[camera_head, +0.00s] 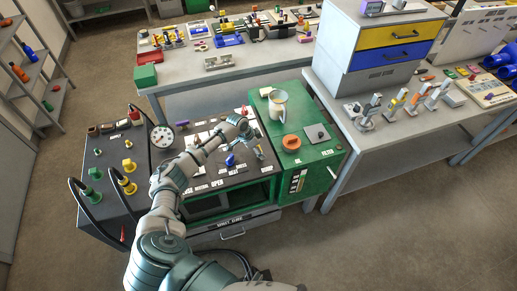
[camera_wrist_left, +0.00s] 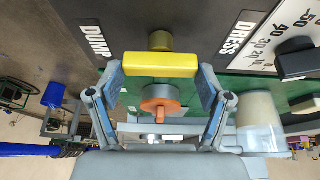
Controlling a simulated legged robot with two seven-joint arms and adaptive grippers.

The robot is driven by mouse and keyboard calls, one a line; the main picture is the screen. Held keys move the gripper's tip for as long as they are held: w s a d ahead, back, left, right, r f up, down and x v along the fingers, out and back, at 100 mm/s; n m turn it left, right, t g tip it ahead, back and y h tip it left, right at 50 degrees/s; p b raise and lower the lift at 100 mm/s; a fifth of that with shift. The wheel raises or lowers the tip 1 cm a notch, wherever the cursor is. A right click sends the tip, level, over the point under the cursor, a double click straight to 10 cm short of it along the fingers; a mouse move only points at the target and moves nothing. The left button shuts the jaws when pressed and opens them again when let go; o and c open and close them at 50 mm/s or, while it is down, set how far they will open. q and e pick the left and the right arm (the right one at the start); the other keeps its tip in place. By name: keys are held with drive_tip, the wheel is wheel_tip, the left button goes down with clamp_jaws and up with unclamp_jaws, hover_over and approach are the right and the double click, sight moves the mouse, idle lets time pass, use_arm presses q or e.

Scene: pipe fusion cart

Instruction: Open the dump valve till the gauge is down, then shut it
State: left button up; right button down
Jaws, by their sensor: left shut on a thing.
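The dump valve's yellow bar handle (camera_wrist_left: 160,65) lies crosswise in the left wrist view, on a short brass-coloured stem beside the DUMP label (camera_wrist_left: 95,42). My left gripper (camera_wrist_left: 161,82) is shut on this handle, one finger at each end. In the head view my left gripper (camera_head: 256,149) is over the right part of the dark cart top and hides the handle. A round white-faced gauge (camera_head: 162,137) stands at the cart's left; its needle is too small to read. My right gripper is not in view.
A green cabinet (camera_head: 325,172) adjoins the cart on the right, with an orange knob (camera_head: 291,143) and a jug (camera_head: 278,104) on top. A blue handle (camera_head: 230,160) is close to my left gripper. Black hoses loop at the cart's left. Benches stand behind and right.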

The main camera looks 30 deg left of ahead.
use_arm(q)
drive_tip(key=shift+s+a+f, duration=0.25)
drive_tip(key=shift+a, duration=0.1)
drive_tip(key=shift+d+r, duration=0.1)
drive_tip(key=shift+d, duration=0.35)
drive_tip(key=shift+w+d, duration=0.1)
drive_tip(key=shift+r, duration=0.1)
drive_tip(key=shift+r+n+p, duration=0.15)
drive_tip(key=shift+n+p, duration=0.35)
drive_tip(key=shift+p, duration=0.6)
drive_tip(key=shift+a+y, duration=0.2)
drive_tip(key=shift+y, duration=0.1)
drive_tip(key=shift+d+f, duration=0.1)
drive_tip(key=shift+f, duration=0.1)
drive_tip(key=o, duration=1.1)
drive_tip(key=shift+d, duration=0.1)
drive_tip(key=shift+r, duration=0.15)
drive_tip(key=shift+a+r, duration=0.2)
drive_tip(key=shift+r, duration=0.15)
drive_tip(key=v, duration=1.1)
drive_tip(key=shift+s+d+r, duration=0.15)
drive_tip(key=shift+s+d, duration=0.15)
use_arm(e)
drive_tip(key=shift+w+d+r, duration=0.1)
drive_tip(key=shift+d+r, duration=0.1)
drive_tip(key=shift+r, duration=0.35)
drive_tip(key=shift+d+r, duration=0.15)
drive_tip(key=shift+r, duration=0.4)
